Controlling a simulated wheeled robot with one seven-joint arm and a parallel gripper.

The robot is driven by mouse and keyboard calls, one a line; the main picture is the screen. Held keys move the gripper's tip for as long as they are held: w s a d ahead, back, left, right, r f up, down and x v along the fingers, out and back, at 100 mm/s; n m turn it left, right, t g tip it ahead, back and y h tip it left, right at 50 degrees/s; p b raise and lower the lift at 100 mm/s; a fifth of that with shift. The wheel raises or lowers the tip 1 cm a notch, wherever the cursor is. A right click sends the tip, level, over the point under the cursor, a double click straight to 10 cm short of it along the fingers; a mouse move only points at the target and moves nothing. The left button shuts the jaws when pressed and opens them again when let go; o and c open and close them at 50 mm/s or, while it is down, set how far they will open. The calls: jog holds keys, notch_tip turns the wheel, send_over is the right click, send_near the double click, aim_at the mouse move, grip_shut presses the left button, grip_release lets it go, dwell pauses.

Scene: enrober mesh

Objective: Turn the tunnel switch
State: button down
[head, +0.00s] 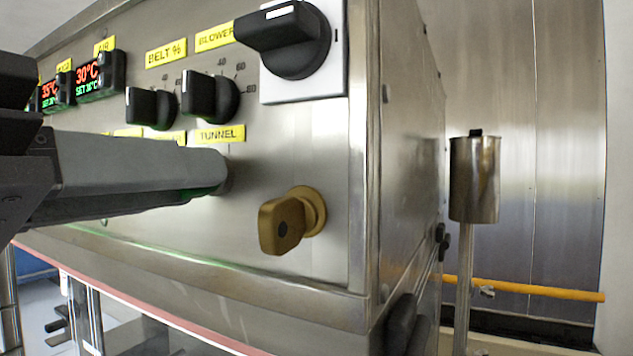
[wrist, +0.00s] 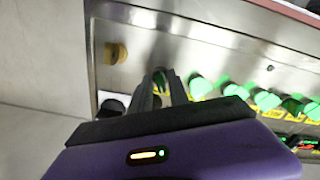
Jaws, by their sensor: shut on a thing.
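The yellow TUNNEL label (head: 221,134) is on the steel control panel in the head view. The tunnel switch (head: 225,170) sits just below it, mostly hidden behind my fingers; a grey edge of its round base shows. My gripper (head: 205,172) reaches in from the left and its fingertips are at the panel, shut on the switch. In the wrist view my gripper (wrist: 162,82) shows its two fingers close together around the switch, whose handle is hardly visible between the tips. I cannot tell the switch's angle.
A brass key-like knob (head: 287,222) is to the lower right of my fingertips. A large black rotary switch (head: 288,40) and the BELT and BLOWER dials (head: 210,97) are above. A steel cylinder on a post (head: 474,180) stands right of the cabinet.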

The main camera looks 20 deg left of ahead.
jog(key=m+b, duration=0.5)
jog(key=m, duration=0.5)
jog(key=shift+m, duration=0.3)
dwell(0.5)
jog(key=c, duration=1.5)
grip_release()
jog(key=shift+s+a, duration=0.1)
jog(key=s, duration=0.2)
jog(key=s+b, duration=0.1)
jog(key=s, duration=0.4)
jog(key=shift+s+a+b, duration=0.25)
jog(key=shift+s+b, duration=0.05)
jog(key=shift+b, duration=0.05)
